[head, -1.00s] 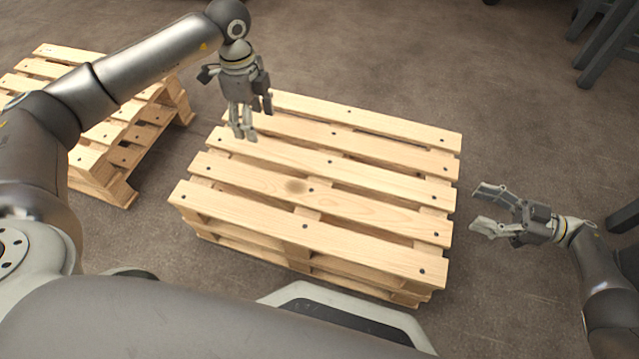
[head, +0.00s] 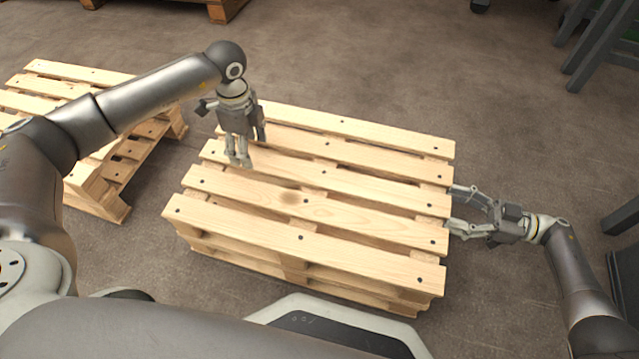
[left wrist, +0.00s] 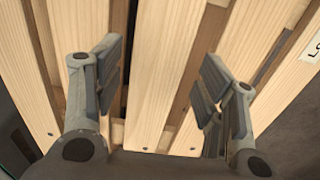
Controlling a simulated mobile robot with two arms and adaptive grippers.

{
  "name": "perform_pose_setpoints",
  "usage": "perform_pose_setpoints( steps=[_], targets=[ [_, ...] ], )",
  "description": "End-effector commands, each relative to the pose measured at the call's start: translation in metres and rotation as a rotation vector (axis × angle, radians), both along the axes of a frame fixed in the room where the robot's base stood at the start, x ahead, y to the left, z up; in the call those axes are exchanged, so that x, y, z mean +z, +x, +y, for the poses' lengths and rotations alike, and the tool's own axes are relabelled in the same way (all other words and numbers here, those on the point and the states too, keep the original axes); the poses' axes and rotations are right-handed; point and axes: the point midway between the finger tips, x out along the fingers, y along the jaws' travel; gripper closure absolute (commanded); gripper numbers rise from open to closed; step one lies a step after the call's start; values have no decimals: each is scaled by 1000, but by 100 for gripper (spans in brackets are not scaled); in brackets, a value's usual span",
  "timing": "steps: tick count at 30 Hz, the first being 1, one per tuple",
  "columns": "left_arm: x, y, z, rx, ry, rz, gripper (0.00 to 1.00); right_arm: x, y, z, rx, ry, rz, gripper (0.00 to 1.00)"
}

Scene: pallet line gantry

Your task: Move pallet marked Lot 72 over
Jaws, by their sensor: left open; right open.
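A stack of light wooden pallets (head: 300,203) stands in the middle of the head view, with dark gaps between its top slats. My left gripper (head: 238,163) points down over the stack's left side, open; I cannot tell whether it touches the wood. In the left wrist view its open fingers (left wrist: 160,100) straddle a slat (left wrist: 160,75). A white label (left wrist: 313,42) with dark lettering, partly cut off, shows at that view's right edge. My right gripper (head: 455,210) is open at the stack's right edge, its fingertips at the slat ends. No Lot 72 marking is readable.
Another wooden pallet stack (head: 75,75) stands to the left, partly behind my left arm. A wooden pallet (head: 225,8) shows at the top edge. Dark grey frame legs (head: 598,50) stand at the upper right. Brown floor behind the stack is clear.

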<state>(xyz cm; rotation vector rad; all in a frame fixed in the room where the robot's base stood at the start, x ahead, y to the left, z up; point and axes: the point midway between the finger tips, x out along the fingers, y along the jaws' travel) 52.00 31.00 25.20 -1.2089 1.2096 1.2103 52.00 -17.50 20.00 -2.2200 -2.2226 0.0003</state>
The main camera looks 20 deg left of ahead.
Motion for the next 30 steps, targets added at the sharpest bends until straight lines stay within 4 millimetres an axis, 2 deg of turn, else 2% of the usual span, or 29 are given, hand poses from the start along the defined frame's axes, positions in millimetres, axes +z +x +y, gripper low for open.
perform_pose_setpoints(
  steps=[3, 9, 15, 23, 30],
  targets=[
    [-22, -1, 0, 0, 0, 4, 36, 0, -1, 22, 2, 2, -1, 36],
    [-47, 0, 0, 1, 1, 2, 36, 0, 0, 47, 1, 1, 0, 36],
    [-56, 0, 0, 0, 0, 0, 36, 0, 0, 55, -2, 1, 0, 36],
    [-56, 0, 0, 0, 0, 0, 36, 0, 0, 56, -1, 0, 0, 36],
    [-56, 0, 0, 0, 0, 0, 67, 0, 0, 55, -2, 0, 0, 67]
  ],
)
